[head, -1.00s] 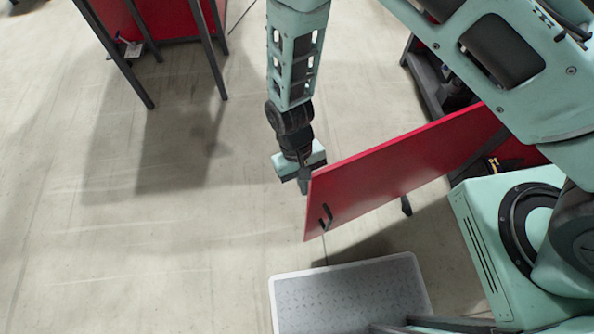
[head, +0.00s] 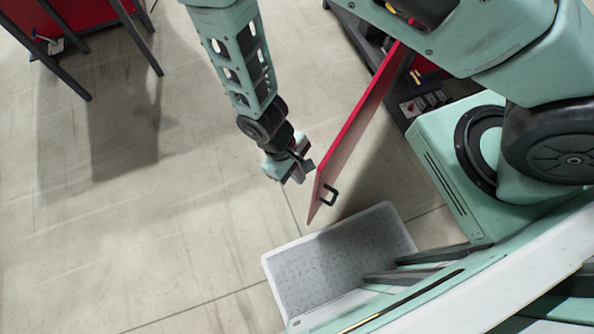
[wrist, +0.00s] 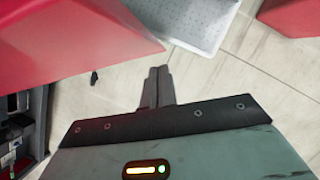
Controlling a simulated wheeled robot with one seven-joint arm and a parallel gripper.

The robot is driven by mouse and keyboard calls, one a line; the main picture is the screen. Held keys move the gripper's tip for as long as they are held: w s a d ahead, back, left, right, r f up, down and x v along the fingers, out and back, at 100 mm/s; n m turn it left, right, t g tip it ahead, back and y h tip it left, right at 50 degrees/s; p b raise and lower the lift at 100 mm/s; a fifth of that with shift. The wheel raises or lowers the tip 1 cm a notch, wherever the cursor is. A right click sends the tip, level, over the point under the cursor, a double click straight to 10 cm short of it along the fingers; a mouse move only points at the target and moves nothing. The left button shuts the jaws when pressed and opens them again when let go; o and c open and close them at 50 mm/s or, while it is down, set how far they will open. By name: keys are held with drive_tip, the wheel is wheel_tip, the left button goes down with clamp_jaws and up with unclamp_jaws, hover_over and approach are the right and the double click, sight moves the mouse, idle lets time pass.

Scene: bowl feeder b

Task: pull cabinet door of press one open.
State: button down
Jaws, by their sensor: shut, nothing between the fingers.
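The red cabinet door (head: 352,135) stands swung out from the dark cabinet, with its black handle (head: 328,195) near the free end. In the wrist view the red door panel (wrist: 75,45) fills the upper left. My gripper (head: 303,165) is beside the door's free edge, on the side away from the handle. In the wrist view its fingers (wrist: 156,88) are together with nothing between them. Whether the gripper touches the door cannot be told. The cabinet's open interior (head: 425,95) shows some small items, partly hidden by my arm.
A light grey tray (head: 335,260) lies on the floor below the door and also shows in the wrist view (wrist: 190,20). The floor at left is clear.

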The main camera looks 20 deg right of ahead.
idle(0.3)
drive_tip(key=v, duration=1.7)
drive_tip(key=shift+r, duration=0.2)
drive_tip(key=shift+a, duration=0.1)
